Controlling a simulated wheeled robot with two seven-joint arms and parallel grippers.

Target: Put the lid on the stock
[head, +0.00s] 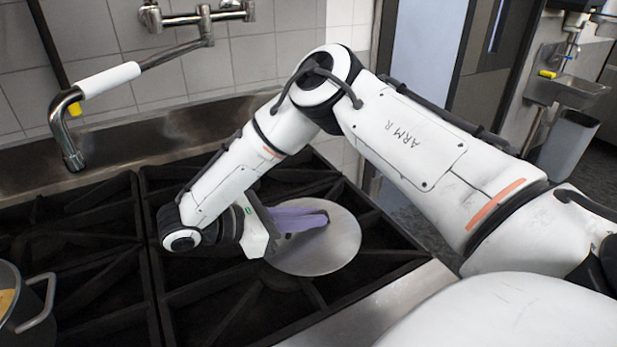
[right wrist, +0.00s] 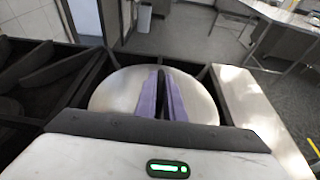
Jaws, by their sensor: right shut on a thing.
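The lid (head: 330,252) is a round, flat metal disc over the black stove grate at the right. It also shows in the right wrist view (right wrist: 112,92), beneath the fingers. My right gripper (head: 322,217) reaches over the lid with its purple fingers nearly together. It is shut on the lid, whose handle is mostly hidden between the fingers. I cannot tell whether the lid rests on the grate or hangs just above it. The stock pot (head: 44,318) stands at the far left, cut off by the picture edge, open, with yellowish stock (head: 6,302) inside. My left gripper is out of view.
Black stove grates (head: 95,235) fill the space between pot and lid, with nothing standing on them. A jointed pot-filler tap (head: 108,80) hangs over the back left. The steel stove edge (head: 395,300) runs along the front right.

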